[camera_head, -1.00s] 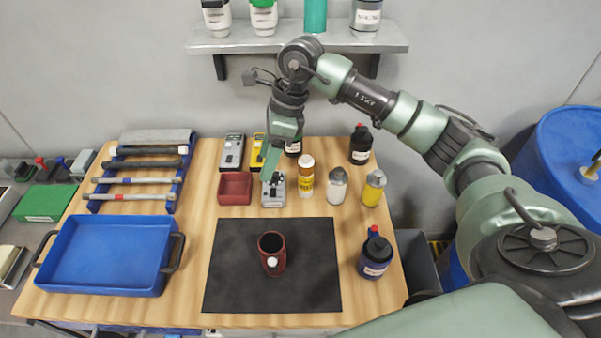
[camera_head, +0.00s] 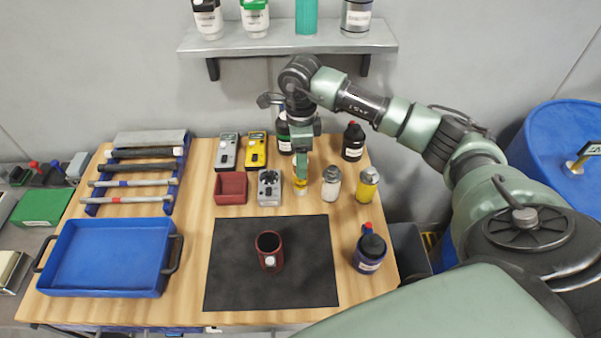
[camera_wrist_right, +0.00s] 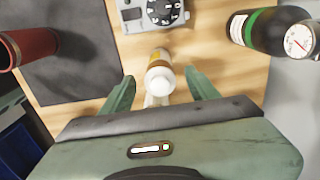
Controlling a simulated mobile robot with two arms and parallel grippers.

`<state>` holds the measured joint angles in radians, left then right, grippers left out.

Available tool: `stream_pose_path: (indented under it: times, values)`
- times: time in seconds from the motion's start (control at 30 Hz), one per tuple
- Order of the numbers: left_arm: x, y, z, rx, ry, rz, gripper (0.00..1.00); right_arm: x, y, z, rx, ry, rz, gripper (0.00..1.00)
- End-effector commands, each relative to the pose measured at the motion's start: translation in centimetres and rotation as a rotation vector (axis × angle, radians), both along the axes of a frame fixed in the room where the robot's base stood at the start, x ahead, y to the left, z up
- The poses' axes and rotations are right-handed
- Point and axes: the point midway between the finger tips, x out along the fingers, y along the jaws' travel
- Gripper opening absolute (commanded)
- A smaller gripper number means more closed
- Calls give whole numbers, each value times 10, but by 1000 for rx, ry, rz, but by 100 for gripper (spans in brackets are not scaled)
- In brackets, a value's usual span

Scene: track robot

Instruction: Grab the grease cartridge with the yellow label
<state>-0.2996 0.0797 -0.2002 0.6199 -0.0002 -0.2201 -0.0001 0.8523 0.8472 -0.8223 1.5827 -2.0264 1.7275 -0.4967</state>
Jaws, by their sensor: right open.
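The grease cartridge (camera_head: 300,190) with the yellow label stands on the wooden bench, mostly hidden behind my right gripper (camera_head: 301,176) in the head view. In the right wrist view the cartridge (camera_wrist_right: 159,75) shows its white top and a yellow-orange label. My right gripper (camera_wrist_right: 160,84) is open, one finger on each side of the cartridge in that view, with visible gaps. I cannot tell how far the fingertips are above or beside it. My left gripper is not in view.
A grey meter (camera_head: 269,187) stands just left of the cartridge. A dark bottle (camera_wrist_right: 275,31) shows in the wrist view. A red cup (camera_head: 269,252) stands on the black mat (camera_head: 315,270).

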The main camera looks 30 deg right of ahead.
Motion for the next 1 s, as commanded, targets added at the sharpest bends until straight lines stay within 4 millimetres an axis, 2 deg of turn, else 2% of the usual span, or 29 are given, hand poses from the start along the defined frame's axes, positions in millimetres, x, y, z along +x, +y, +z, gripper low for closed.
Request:
stream_pose_path:
  times: [0.1, 0.13, 0.33, 1.0]
  values:
    - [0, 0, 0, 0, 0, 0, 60, 0, 0, 0, 0, 0, 0, 60]
    - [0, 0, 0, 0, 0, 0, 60, 0, 0, 0, 0, 0, 0, 57]
    - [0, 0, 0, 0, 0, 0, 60, 0, 0, 0, 0, 0, 1, 2]
    - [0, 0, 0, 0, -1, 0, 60, 0, 0, 0, 1, -1, 1, 0]
